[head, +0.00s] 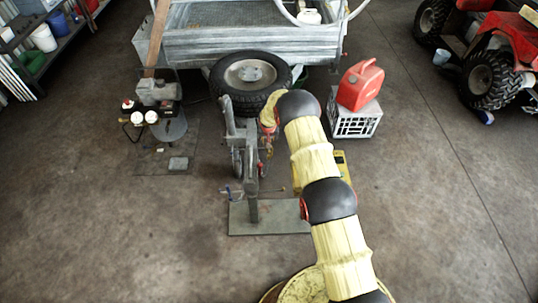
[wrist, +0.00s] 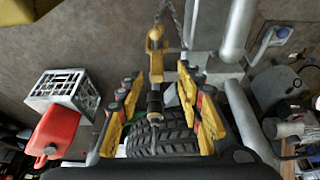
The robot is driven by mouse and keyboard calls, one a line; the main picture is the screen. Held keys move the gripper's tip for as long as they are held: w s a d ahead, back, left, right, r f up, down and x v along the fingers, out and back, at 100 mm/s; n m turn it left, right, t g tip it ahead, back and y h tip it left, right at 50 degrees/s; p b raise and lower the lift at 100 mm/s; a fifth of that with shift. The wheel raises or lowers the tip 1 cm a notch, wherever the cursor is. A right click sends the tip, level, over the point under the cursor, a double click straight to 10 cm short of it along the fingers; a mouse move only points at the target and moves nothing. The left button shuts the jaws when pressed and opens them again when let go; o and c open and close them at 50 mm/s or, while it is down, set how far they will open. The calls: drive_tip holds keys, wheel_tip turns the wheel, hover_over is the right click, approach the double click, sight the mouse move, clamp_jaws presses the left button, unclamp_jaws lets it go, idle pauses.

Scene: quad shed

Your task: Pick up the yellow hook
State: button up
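The yellow hook (wrist: 155,48) hangs at the upper middle of the wrist view, close to a metal chain (wrist: 171,15). A dark and brass-coloured part continues below it in the picture. My gripper (wrist: 157,76) is open, with one yellow-and-black finger on each side of the hook's line. I see no finger touching the hook, and its exact depth between the fingers is hard to tell. In the head view my gripper (head: 266,148) is beside a grey metal stand (head: 252,180), small and partly hidden; I cannot make out the hook clearly there.
The stand rises from a flat grey plate (head: 285,217). A trailer (head: 250,45) with a spare tyre (head: 225,78) is behind. A red fuel can (head: 362,85) sits on a white crate (head: 355,123) at right. A compressor (head: 158,92) stands left.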

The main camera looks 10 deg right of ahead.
drive_tip(key=b+x, duration=0.2)
drive_tip(key=x, duration=0.3)
drive_tip(key=shift+w+d+f, duration=0.1)
drive_tip(key=shift+d+f, duration=0.1)
drive_tip(key=shift+f, duration=0.15)
drive_tip(key=shift+c, duration=0.8)
drive_tip(key=c, duration=0.8)
